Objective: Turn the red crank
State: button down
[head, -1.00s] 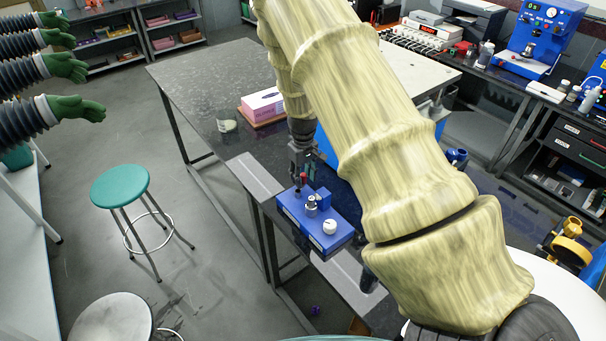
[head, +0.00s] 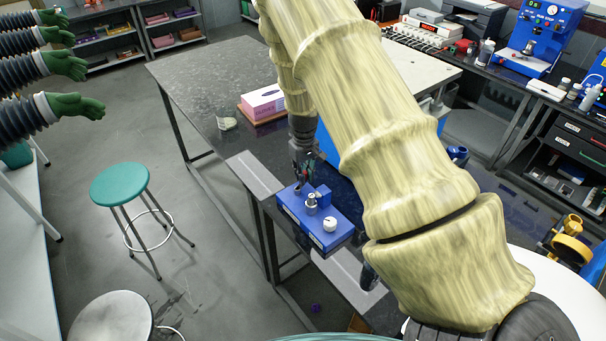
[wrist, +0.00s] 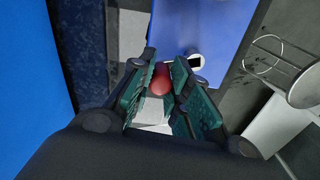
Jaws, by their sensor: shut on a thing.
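The red crank knob (wrist: 160,79) shows in the wrist view between the green-padded fingers of my gripper (wrist: 165,72), which are shut on it. In the head view my gripper (head: 302,172) points down at the far edge of the blue crank box (head: 340,236). The blue box also shows in the wrist view (wrist: 215,28), beyond the fingertips. A white round knob (head: 330,224) and a small metal post (head: 311,200) stand on its top.
The box sits on a dark bench with a grey strip (head: 255,175) along its edge. A pink box (head: 263,101) lies farther back. A teal stool (head: 120,183) and a grey stool (head: 112,320) stand on the floor at left.

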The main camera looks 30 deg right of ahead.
jog(key=m, duration=0.1)
jog(key=s+m+b, duration=0.1)
jog(key=m, duration=0.2)
jog(key=shift+s+d, duration=0.2)
jog(key=shift+d, duration=0.05)
jog(key=s+m+b, duration=0.1)
jog(key=m, duration=0.2)
jog(key=shift+s+m, duration=0.2)
jog(key=shift+m, duration=0.1)
jog(key=m, duration=0.1)
jog(key=s+m, duration=0.1)
jog(key=m, duration=0.2)
jog(key=shift+s+a, duration=0.25)
jog(key=shift+a, duration=0.1)
jog(key=shift+s+a+m, duration=0.2)
jog(key=shift+m, duration=0.6)
jog(key=shift+s+a+m, duration=0.15)
jog(key=shift+s+m, duration=0.05)
jog(key=shift+m, duration=0.6)
jog(key=c, duration=1.3)
grip_release()
jog(key=shift+a, duration=0.1)
jog(key=shift+s, duration=0.1)
